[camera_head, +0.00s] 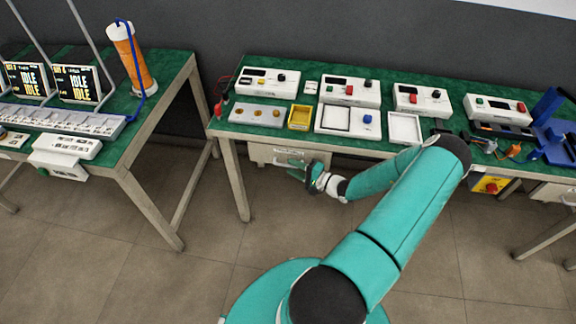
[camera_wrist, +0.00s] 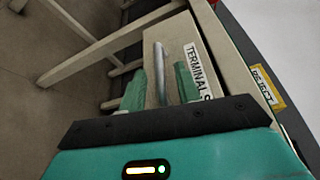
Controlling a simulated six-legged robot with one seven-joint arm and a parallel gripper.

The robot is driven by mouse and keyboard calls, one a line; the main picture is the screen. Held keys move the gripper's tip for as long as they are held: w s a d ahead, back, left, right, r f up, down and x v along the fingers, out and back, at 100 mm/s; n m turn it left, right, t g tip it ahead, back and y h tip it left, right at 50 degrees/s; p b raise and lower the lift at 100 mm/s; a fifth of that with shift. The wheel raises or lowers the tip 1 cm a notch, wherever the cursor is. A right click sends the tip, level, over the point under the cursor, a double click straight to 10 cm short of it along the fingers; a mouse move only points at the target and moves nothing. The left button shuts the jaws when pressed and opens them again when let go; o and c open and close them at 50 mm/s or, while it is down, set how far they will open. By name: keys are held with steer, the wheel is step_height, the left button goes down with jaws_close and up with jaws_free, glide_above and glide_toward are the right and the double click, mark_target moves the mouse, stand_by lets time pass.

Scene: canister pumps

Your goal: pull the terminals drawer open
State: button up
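The terminals drawer (camera_head: 262,154) is a pale box under the front edge of the green-topped bench, and its front looks closed. In the wrist view the drawer front (camera_wrist: 178,38) carries a white TERMINALS label (camera_wrist: 198,72). A grey bar handle (camera_wrist: 161,72) shows on that front, between the two green fingers. My gripper (camera_wrist: 160,85) is open, with a finger on each side of the handle and visible gaps. In the head view my gripper (camera_head: 297,168) is just in front of the drawer, partly covering it.
The bench top (camera_head: 290,90) above holds several white instruments, a yellow tray (camera_head: 300,117) and a white tray (camera_head: 405,128). A REJECT label (camera_wrist: 264,82) shows beside the drawer in the wrist view. A second bench (camera_head: 170,90) stands left. The floor (camera_head: 200,270) in front is clear.

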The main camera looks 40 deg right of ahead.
mark_target(288, 165)
steer(key=shift+x, duration=1.5)
jaws_close()
steer(key=shift+s, duration=0.1)
steer(key=s+a, duration=1.1)
steer(key=a, duration=0.4)
steer(key=shift+s, duration=0.25)
jaws_free()
